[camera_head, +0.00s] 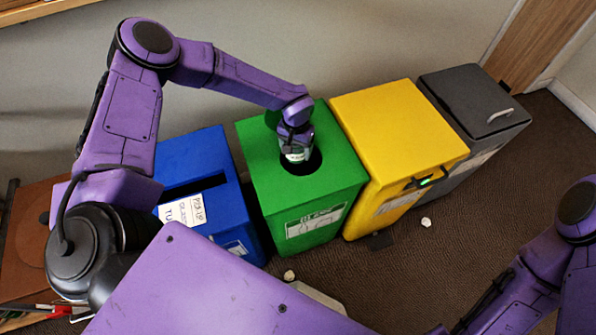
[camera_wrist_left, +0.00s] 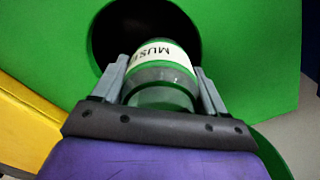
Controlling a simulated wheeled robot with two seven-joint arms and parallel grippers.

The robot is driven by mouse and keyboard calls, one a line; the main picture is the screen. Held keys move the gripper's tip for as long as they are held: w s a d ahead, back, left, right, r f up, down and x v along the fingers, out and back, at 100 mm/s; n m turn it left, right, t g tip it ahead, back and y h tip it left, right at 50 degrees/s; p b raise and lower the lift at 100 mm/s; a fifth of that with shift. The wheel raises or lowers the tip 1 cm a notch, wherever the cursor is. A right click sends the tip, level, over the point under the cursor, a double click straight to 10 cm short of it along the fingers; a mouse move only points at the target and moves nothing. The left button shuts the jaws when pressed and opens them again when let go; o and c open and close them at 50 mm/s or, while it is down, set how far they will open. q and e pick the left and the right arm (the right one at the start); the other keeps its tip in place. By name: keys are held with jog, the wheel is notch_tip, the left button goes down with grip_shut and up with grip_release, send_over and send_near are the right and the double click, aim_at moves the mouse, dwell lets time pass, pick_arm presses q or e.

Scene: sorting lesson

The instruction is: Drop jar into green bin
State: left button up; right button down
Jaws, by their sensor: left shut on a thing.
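The green bin (camera_head: 325,182) stands in a row of bins by the wall, with a round dark opening (camera_head: 314,163) in its top. My left gripper (camera_head: 297,148) is over that opening, shut on the jar (camera_head: 298,155). In the left wrist view the jar (camera_wrist_left: 162,84) is glassy and greenish with a white label reading "MUS", and it sits between the two grey fingers. Its far end points at the opening (camera_wrist_left: 125,20) of the green bin (camera_wrist_left: 250,60). How deep the jar reaches into the opening is hard to tell. My right gripper is out of view.
A blue bin (camera_head: 190,160) with a slot and a paper sign stands left of the green one. A yellow bin (camera_head: 395,125) and a dark grey bin (camera_head: 465,95) stand to its right. Small pale scraps (camera_head: 426,222) lie on the brown floor in front.

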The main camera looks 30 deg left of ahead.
pick_arm(q)
notch_tip(320, 180, down, 2)
jog(key=shift+s+d+f+b, duration=0.1)
jog(key=shift+b, duration=0.5)
jog(key=o, duration=1.2)
